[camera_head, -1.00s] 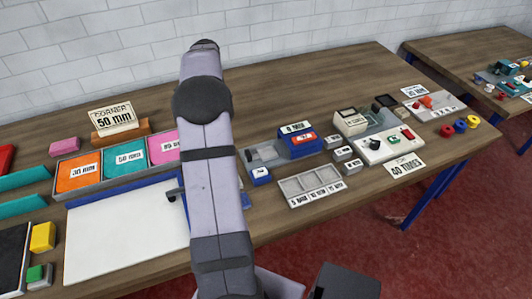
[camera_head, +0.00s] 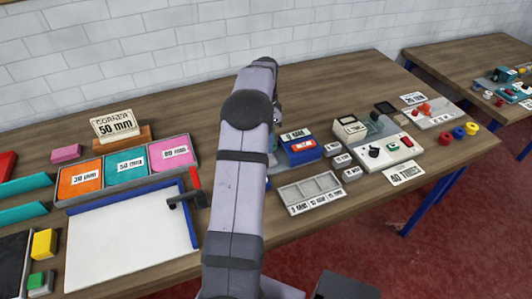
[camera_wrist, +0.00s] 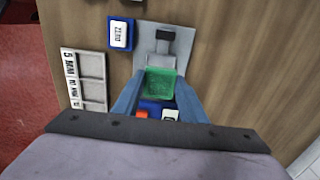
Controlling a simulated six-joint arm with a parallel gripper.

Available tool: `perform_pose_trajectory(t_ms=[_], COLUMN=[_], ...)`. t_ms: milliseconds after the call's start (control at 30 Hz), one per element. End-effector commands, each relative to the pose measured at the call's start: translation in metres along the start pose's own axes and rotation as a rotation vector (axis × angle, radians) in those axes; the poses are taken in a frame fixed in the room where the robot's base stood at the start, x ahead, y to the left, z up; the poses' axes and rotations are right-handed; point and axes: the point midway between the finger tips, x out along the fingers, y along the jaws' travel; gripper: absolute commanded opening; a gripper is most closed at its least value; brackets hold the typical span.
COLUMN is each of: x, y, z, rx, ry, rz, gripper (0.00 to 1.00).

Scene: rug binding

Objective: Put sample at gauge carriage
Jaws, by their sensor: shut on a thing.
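My gripper (camera_wrist: 161,75) is shut on a green square sample (camera_wrist: 161,86) in the wrist view, with one blue-grey finger on each side. The gauge's grey plate (camera_wrist: 181,38) lies just beyond the sample, and a grey carriage block with a dark top (camera_wrist: 163,43) stands on it. The gauge's blue body (camera_wrist: 155,103) shows partly between the fingers. In the head view the blue gauge (camera_head: 301,147) sits right of my arm, which hides the gripper, the sample and most of the carriage. I cannot tell the sample's height above the plate.
A blue ZERO button (camera_wrist: 121,34) and a grey compartment tray (camera_wrist: 85,80) lie left of the gauge in the wrist view. In the head view, a white control box (camera_head: 388,150) and small grey blocks (camera_head: 342,160) stand right of the gauge. A white board (camera_head: 125,235) lies left.

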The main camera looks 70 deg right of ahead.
Motion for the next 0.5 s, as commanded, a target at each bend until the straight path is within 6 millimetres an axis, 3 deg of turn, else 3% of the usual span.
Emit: perform_pose_trajectory(t_ms=[200,500], x=[0.023,0.035], y=[0.000,0.001], z=[0.000,0.001], rx=[0.000,0.000], ry=[0.000,-0.001], rz=[0.001,0.002], gripper=[0.13,0.13])
